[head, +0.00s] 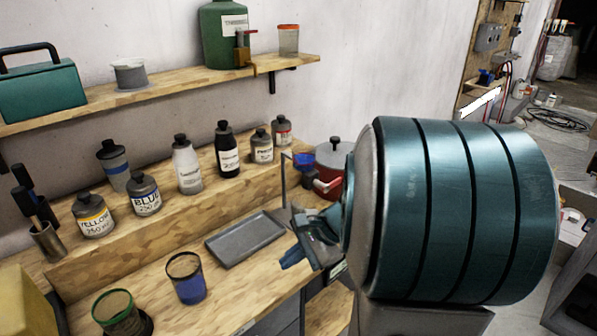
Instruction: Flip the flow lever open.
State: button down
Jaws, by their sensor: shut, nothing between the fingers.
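A green jug (224,38) with a paper label stands on the upper shelf. A tap on its front has a red lever (247,32) and a brass-coloured spout (250,67) over the shelf edge. A red pot (334,160) with a grey lid stands at the back of the bench, with a red-and-pale handle-like part (328,185) on its front; I cannot tell whether that is a lever. My gripper (287,260) is above the bench's right end, shut and empty, below and apart from the jug. My large teal arm link hides much of it and part of the pot.
A clear orange-rimmed cup (288,40) stands right of the jug. Several labelled bottles line the raised step, including a blue-labelled one (145,195). A grey tray (246,240), a blue cup (187,278) and a green-rimmed cup (120,314) occupy the bench.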

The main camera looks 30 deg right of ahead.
jog(key=w+d+r+m+t+h+p, duration=0.1)
jog(key=d+m+t, duration=0.3)
jog(key=d+m, duration=0.4)
jog(key=w+d+m+t+h+p, duration=0.1)
jog(key=d+m+t, duration=0.4)
jog(key=d, duration=1)
jog(key=w+m, duration=0.1)
jog(key=m, duration=0.2)
jog(key=shift+w+d+r+t+h+p, duration=0.2)
jog(key=shift+r+t+h+p, duration=0.1)
jog(key=shift+r+p, duration=0.1)
jog(key=w+a+p, duration=0.2)
jog(key=w+p, duration=0.2)
jog(key=w, duration=0.5)
jog(key=shift+a+r, duration=0.35)
jog(key=shift+d+f+b, duration=0.1)
jog(key=shift+b, duration=0.4)
